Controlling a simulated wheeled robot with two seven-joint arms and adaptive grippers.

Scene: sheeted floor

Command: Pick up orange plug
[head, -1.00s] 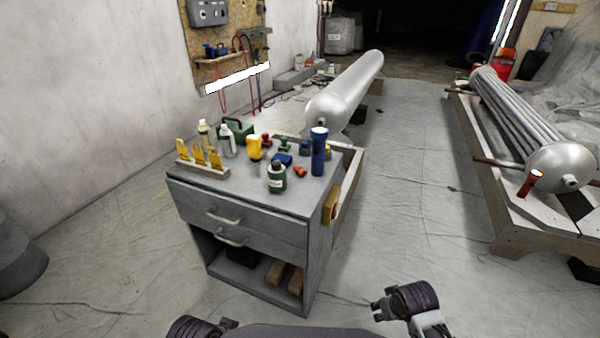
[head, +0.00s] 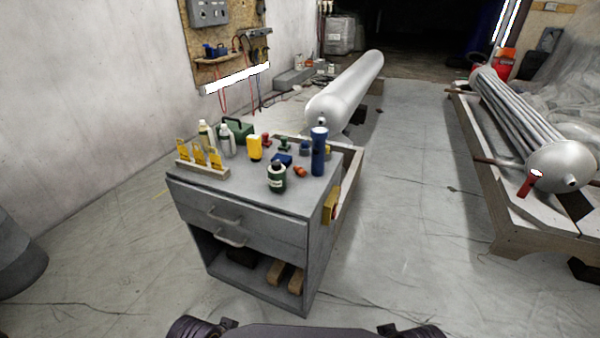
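A small orange plug (head: 300,171) lies on top of the grey drawer cabinet (head: 240,191), toward its right side. It sits between a dark green bottle (head: 277,178) and a tall blue cylinder (head: 319,152), close to a blue item (head: 282,160). Only dark parts of my arms show at the bottom edge, left and right of my base. Neither gripper's fingers can be seen, and nothing of mine is near the plug.
The cabinet top also holds a yellow container (head: 254,148), a green case (head: 237,129), white bottles and a rack of yellow items (head: 200,160). A silver tank (head: 345,90) lies behind. Open floor (head: 420,220) is to the right, before a bench with a tube bundle.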

